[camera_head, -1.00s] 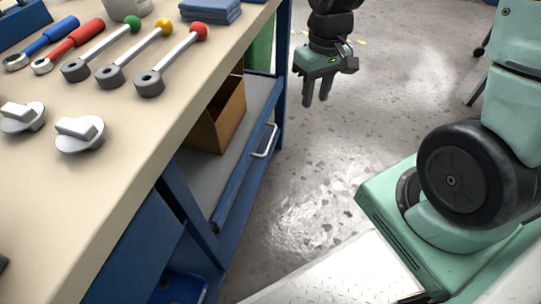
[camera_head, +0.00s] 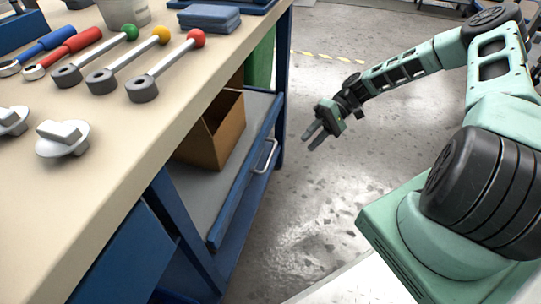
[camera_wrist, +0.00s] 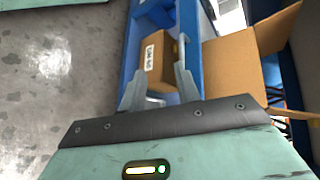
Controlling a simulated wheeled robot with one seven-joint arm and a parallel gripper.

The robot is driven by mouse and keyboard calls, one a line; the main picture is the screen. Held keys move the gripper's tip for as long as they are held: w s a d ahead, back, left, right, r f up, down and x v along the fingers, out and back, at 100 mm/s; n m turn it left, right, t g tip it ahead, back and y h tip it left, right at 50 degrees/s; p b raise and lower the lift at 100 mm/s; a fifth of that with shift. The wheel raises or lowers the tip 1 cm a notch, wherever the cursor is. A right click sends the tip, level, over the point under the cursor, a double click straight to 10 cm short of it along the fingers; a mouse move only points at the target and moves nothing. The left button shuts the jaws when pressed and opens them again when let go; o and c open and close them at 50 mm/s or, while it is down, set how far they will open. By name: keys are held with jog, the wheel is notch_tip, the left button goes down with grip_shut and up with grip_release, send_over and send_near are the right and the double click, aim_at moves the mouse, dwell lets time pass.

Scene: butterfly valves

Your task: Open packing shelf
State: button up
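The packing shelf (camera_head: 212,180) is a grey board with a blue front edge, under the workbench at left. A pale bar handle (camera_head: 266,157) is fixed to its front. An open cardboard box (camera_head: 214,130) stands on the shelf; it also appears at right in the wrist view (camera_wrist: 235,62). The handle is not clearly visible there.
The bench top (camera_head: 130,160) holds several tools with coloured ends and a white valve piece (camera_head: 62,139). A blue bench leg (camera_head: 282,80) stands beyond the shelf. The wrist view shows a labelled carton (camera_wrist: 158,62) in a blue frame. Floor (camera_head: 335,200) right of the bench is clear.

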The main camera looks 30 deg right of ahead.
aim_at(271, 155)
jog(key=w+d+t+y, duration=0.2)
jog(key=d+t+y, duration=0.1)
jog(key=d+y, duration=0.1)
jog(key=shift+m, duration=0.4)
jog(key=a+f+b, duration=0.1)
jog(key=a, duration=0.4)
jog(key=a+b, duration=0.2)
jog(key=a, duration=0.4)
jog(key=a+f+b, duration=0.1)
jog(key=a, duration=0.4)
jog(key=shift+s+a+f, duration=0.2)
jog(key=shift+a+f, duration=0.15)
jog(key=shift+c, duration=0.2)
jog(key=shift+h, duration=0.3)
grip_shut()
